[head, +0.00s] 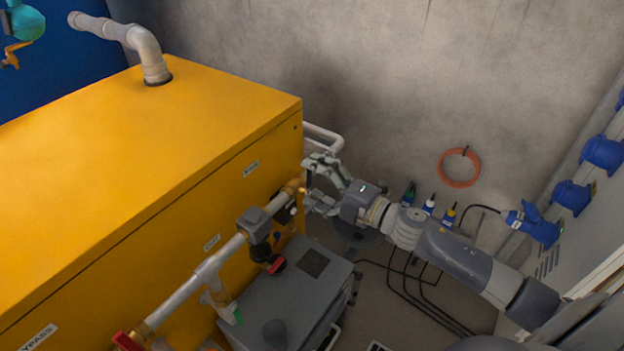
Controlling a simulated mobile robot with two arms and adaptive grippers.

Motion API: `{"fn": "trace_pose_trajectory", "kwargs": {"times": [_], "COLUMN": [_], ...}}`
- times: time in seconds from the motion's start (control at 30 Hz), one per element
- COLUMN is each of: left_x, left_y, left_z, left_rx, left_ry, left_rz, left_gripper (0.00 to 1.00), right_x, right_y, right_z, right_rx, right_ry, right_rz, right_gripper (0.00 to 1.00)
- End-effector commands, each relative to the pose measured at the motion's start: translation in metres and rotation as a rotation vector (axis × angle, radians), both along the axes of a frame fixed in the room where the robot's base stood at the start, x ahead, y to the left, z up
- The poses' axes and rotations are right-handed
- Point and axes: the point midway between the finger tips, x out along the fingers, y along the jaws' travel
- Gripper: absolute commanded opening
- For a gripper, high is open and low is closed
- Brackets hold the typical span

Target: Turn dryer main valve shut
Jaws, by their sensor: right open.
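The dryer is probably the big yellow cabinet (150,140), with a silver pipe (185,297) along its front side. At the pipe's far end a brass fitting (292,187) sits near the cabinet's corner, below a small white label (251,169) too small to read surely. No handle shows clearly on this fitting; my gripper may hide it. My right gripper (308,184) is open beside the fitting, its fingers pointing left toward it. I cannot tell whether they touch. My left gripper is out of view.
A red handle (128,342) sits at the pipe's near end by a BYPASS label (38,337). Another red handle (276,265) hangs below a dark grey block (254,222). A grey box (295,285) stands below the pipe.

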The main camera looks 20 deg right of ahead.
Motion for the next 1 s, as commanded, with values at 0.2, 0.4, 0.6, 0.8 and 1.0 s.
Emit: {"fn": "trace_pose_trajectory", "kwargs": {"times": [0.2, 0.4, 0.6, 0.8, 1.0], "left_x": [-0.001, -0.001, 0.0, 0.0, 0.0], "left_y": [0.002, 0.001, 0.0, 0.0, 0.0], "left_z": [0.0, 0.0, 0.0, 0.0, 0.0], "left_rx": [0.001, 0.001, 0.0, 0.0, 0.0], "left_ry": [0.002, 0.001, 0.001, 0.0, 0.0], "left_rz": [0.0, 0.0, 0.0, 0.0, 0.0], "left_gripper": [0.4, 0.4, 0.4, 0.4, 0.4], "right_x": [-0.001, -0.016, -0.04, -0.066, -0.088], "right_y": [-0.002, -0.01, -0.024, -0.039, -0.052], "right_z": [-0.001, -0.003, -0.003, -0.003, -0.002], "right_rx": [-0.001, 0.001, 0.001, 0.001, 0.002], "right_ry": [0.002, 0.005, 0.005, 0.005, 0.004], "right_rz": [-0.002, -0.002, -0.002, -0.001, 0.0], "right_gripper": [0.9, 0.9, 0.9, 0.9, 0.9]}}
